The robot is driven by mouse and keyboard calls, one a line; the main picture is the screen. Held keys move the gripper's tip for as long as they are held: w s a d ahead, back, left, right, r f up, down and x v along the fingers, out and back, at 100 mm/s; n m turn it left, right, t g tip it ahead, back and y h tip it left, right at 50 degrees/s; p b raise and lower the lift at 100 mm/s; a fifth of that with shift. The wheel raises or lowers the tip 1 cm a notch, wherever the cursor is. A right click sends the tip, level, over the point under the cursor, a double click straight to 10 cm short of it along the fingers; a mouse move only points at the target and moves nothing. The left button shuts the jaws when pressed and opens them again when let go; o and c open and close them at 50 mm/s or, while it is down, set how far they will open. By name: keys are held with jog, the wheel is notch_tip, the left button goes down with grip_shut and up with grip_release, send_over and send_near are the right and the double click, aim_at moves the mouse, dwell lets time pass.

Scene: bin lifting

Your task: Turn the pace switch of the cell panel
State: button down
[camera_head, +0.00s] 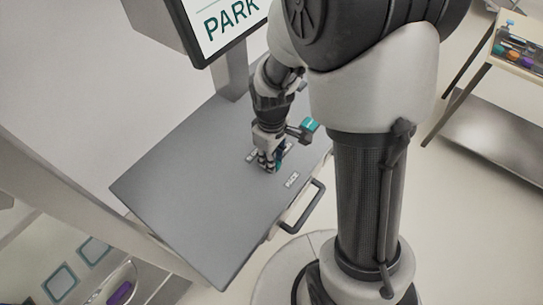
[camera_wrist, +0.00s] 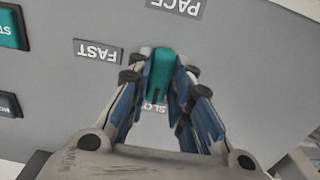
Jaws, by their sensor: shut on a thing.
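The cell panel (camera_head: 185,195) is a grey sloping top in the head view, and its grey face (camera_wrist: 255,85) fills most of the wrist view. The pace switch (camera_wrist: 160,75) is a teal knob between my fingers. My gripper (camera_head: 270,165) is down at the panel's right part, beside the PACE label (camera_head: 292,180). In the wrist view my gripper (camera_wrist: 161,68) is shut on the knob from both sides. The PACE label (camera_wrist: 175,6) appears upside down, with the FAST label (camera_wrist: 97,50) left of the knob. The SLOW label (camera_wrist: 155,107) is partly hidden by my fingers.
Teal (camera_wrist: 10,27) and dark (camera_wrist: 9,104) buttons are at the wrist view's left edge. A screen (camera_head: 222,25) reading PARK stands above the panel. A handle (camera_head: 305,208) juts from the panel's side. A tool cart (camera_head: 500,65) stands at right, with open floor between.

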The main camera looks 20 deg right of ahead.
dwell(0.5)
jog(key=c, duration=1.4)
grip_release()
jog(key=shift+c, duration=0.2)
notch_tip(320, 180, up, 12)
jog(key=s+r+m+t+b, duration=0.2)
jog(key=s+m, duration=0.1)
jog(key=s, duration=0.4)
jog(key=s+r+m+t+b, duration=0.2)
jog(key=s+r+m, duration=0.1)
jog(key=s, duration=0.5)
jog(key=shift+s+d+r+m+t, duration=0.15)
jog(key=shift+d+r+m+t, duration=0.2)
jog(key=shift+m, duration=0.25)
